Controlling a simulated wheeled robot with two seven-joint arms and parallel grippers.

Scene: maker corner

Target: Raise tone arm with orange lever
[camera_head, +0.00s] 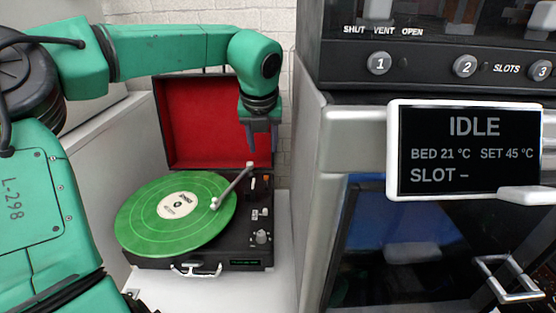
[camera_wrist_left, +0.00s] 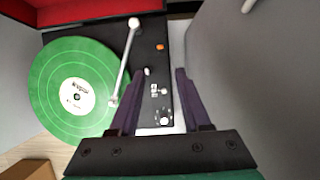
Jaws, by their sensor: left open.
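A black suitcase turntable (camera_head: 200,255) with a red-lined open lid (camera_head: 205,120) stands on a white surface. A green record (camera_head: 150,215) lies on its platter. The pale tone arm (camera_head: 233,184) reaches over the record, its head end on or just above it; I cannot tell which. The small orange lever (camera_head: 266,178) is on the deck right of the tone arm's pivot, and shows in the left wrist view (camera_wrist_left: 159,47). My left gripper (camera_head: 262,148) is open and empty above the deck's back right, near the lever. In the wrist view its fingers (camera_wrist_left: 156,72) point toward the lever's side of the deck.
Knobs and switches (camera_head: 261,237) sit on the deck's right side. A grey machine with a display (camera_head: 465,150) stands close on the right. A white wall is behind, and a cardboard box (camera_wrist_left: 28,170) shows at lower left in the wrist view.

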